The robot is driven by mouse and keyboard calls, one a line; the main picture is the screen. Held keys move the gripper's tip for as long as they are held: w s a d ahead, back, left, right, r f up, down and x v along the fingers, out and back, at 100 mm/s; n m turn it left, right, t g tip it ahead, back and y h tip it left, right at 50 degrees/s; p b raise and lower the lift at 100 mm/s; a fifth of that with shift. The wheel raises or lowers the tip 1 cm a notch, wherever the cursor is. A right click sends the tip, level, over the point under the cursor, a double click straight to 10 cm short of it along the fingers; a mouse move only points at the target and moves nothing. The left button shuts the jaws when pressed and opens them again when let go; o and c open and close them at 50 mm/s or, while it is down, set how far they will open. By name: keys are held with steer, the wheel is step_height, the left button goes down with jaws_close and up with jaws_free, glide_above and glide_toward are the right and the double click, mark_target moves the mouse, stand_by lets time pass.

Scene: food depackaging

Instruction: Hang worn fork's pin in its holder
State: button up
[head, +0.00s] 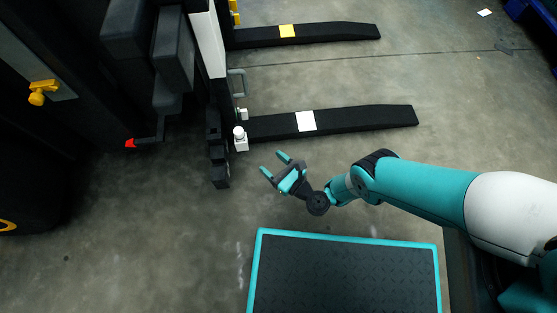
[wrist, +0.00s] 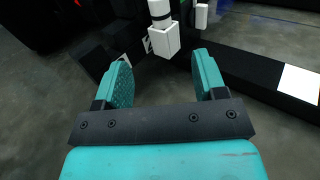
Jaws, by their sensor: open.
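The near fork (head: 360,121) is a long black bar with a white patch (head: 306,121); it also shows in the wrist view (wrist: 255,75). At its left end stands a white round-topped pin (head: 239,131), upright at a white block-shaped holder (head: 241,145). In the wrist view the pin (wrist: 159,10) has a dark band and meets the white block (wrist: 163,40); I cannot tell how deep it sits. My gripper (head: 274,165) is open and empty, below and right of the pin. In the wrist view the block is beyond the gap between the fingertips (wrist: 162,72), apart from them.
A smaller white block (head: 243,114) sits just behind the pin. The far fork (head: 335,34) has a yellow patch, with yellow parts (head: 234,12) at its left end. The forklift's dark body fills the left. A teal-rimmed black platform (head: 343,238) lies in front. Floor between the forks is clear.

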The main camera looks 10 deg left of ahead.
steer(key=shift+p+v, duration=0.35)
steer(key=shift+v, duration=0.6)
